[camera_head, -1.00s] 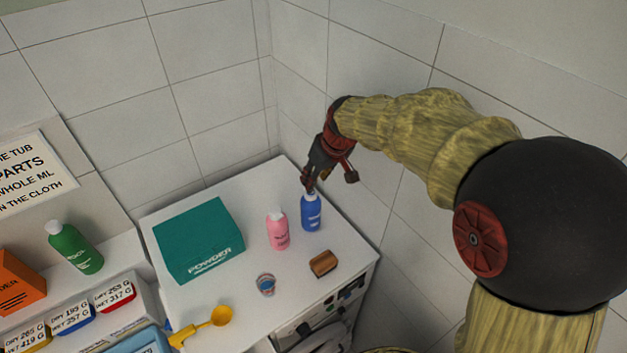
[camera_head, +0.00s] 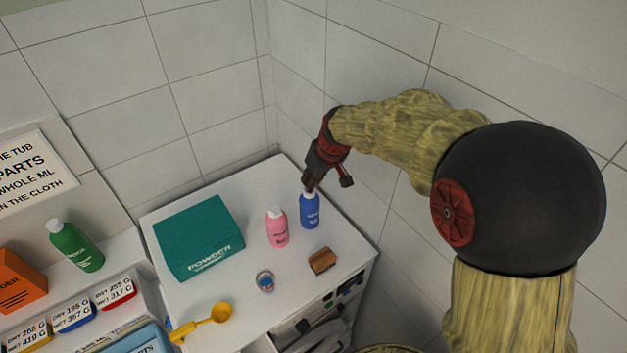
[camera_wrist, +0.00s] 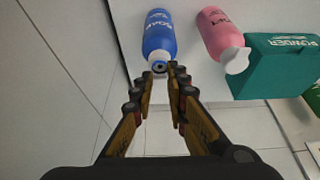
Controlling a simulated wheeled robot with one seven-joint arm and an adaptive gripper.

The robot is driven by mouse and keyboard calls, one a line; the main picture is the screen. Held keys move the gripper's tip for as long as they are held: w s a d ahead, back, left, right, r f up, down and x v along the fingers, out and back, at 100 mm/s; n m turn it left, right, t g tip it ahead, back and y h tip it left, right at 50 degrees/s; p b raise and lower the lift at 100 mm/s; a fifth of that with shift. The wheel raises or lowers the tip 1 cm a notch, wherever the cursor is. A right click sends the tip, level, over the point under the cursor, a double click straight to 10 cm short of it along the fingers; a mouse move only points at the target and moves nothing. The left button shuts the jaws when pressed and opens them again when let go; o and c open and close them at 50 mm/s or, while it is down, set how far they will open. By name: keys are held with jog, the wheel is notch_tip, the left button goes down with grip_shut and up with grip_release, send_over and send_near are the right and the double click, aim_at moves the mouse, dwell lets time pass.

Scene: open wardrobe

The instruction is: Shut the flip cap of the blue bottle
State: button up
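The blue bottle (camera_head: 310,213) stands upright at the back right of the white top. Its white cap (camera_head: 309,194) is just under my gripper (camera_head: 308,188). In the wrist view the blue bottle (camera_wrist: 158,35) is straight ahead, with its white top (camera_wrist: 158,57) facing me and a small dark spot on it. There my gripper (camera_wrist: 161,73) shows two fingers with a narrow gap between the tips, in line with the bottle's top. I cannot tell whether a fingertip touches the cap. The cap's exact tilt is too small to tell.
A pink bottle (camera_head: 277,229) stands close left of the blue one. A teal powder box (camera_head: 199,237), a brown brush (camera_head: 322,261), a small cup (camera_head: 265,281) and a yellow scoop (camera_head: 219,313) share the top (camera_head: 290,292). Tiled walls (camera_head: 372,150) rise close behind and to the right.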

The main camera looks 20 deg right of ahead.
aim_at(313, 194)
grip_shut()
dwell(0.8)
jog(key=shift+s+f+t+b, duration=0.1)
jog(key=shift+f+t+b, duration=0.25)
jog(key=shift+b, duration=1.2)
jog(key=f+t+b, duration=0.1)
jog(key=b, duration=0.9)
jog(key=s+f+t+y+b, duration=0.1)
jog(key=t+b, duration=0.1)
jog(key=b, duration=0.7)
jog(key=s+d+f+t+y+b, duration=0.1)
jog(key=t+b, duration=0.1)
jog(key=b, duration=0.8)
jog(key=shift+s+f+t+b, duration=0.1)
jog(key=shift+f+t+b, duration=0.15)
jog(key=shift+b, duration=0.1)
jog(key=b, duration=0.2)
jog(key=shift+s+t+b, duration=0.1)
jog(key=shift+t+b, duration=0.3)
jog(key=shift+s+f+t+y+b, duration=0.1)
jog(key=shift+t+y+b, duration=0.35)
jog(key=shift+b, duration=2.05)
jog(key=shift+o, duration=0.5)
grip_release()
jog(key=o, duration=0.5)
jog(key=shift+f, duration=0.2)
jog(key=shift+r, duration=0.1)
